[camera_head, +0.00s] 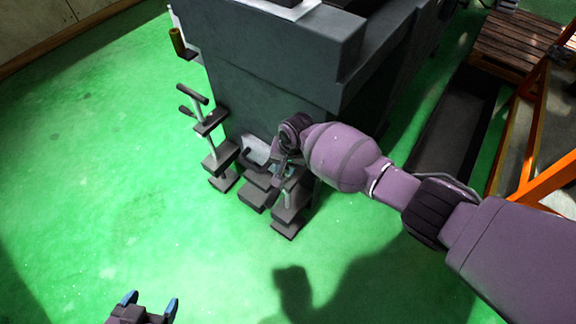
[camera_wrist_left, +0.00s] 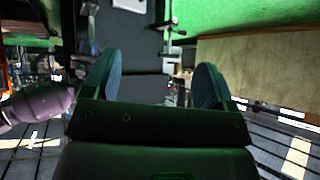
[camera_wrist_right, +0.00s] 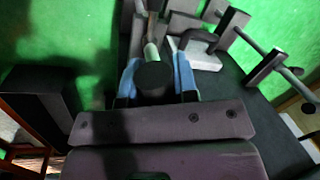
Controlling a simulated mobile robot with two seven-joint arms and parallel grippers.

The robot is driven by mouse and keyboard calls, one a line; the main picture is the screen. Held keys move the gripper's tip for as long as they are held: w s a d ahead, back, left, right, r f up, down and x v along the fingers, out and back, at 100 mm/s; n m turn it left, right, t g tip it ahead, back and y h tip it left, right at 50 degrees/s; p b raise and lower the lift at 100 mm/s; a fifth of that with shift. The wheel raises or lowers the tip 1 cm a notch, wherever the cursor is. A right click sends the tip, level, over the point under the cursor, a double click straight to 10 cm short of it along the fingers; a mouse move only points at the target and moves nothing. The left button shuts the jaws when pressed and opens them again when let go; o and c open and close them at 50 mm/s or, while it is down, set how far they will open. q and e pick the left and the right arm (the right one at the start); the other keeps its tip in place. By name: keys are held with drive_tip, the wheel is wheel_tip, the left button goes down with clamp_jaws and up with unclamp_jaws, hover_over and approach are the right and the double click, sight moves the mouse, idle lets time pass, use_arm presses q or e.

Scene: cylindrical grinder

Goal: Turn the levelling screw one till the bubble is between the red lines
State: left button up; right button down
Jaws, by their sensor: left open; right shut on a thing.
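In the head view, my right gripper (camera_head: 284,158) reaches down to a levelling screw (camera_head: 287,199) at the near corner of the grey machine (camera_head: 270,95). In the right wrist view, the blue fingers of the right gripper (camera_wrist_right: 156,70) are shut on the dark handle (camera_wrist_right: 154,82) of that screw. A pale piece with a dark handle (camera_head: 254,148) sits low beside it; it also shows in the right wrist view (camera_wrist_right: 201,50). I cannot make out a bubble or red lines. My left gripper (camera_head: 149,303) is open and empty, low over the green floor.
A second levelling screw (camera_head: 203,120) with a T-handle stands to the left of the held one. Orange framing (camera_head: 545,188) and a dark trough (camera_head: 455,130) are on the right. The green floor (camera_head: 100,190) on the left is clear.

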use_arm(q)
drive_tip(key=shift+s+a+r+p, duration=0.1)
drive_tip(key=shift+s+r+p, duration=0.25)
drive_tip(key=shift+p, duration=0.5)
use_arm(e)
drive_tip(key=shift+w+a+m+t, duration=0.15)
drive_tip(key=shift+a+m, duration=0.15)
drive_tip(key=shift+m, duration=0.55)
drive_tip(key=shift+w+a+m+t, duration=0.1)
drive_tip(key=shift+a+m, duration=0.2)
drive_tip(key=shift+m, duration=0.6)
drive_tip(key=shift+w+a+m+t, duration=0.15)
drive_tip(key=shift+a+m, duration=0.15)
drive_tip(key=shift+m, duration=0.55)
use_arm(q)
drive_tip(key=shift+r, duration=0.1)
use_arm(e)
drive_tip(key=shift+f, duration=0.1)
drive_tip(key=c, duration=0.9)
unclamp_jaws()
use_arm(q)
drive_tip(key=shift+w+r, duration=0.1)
drive_tip(key=shift+w, duration=0.2)
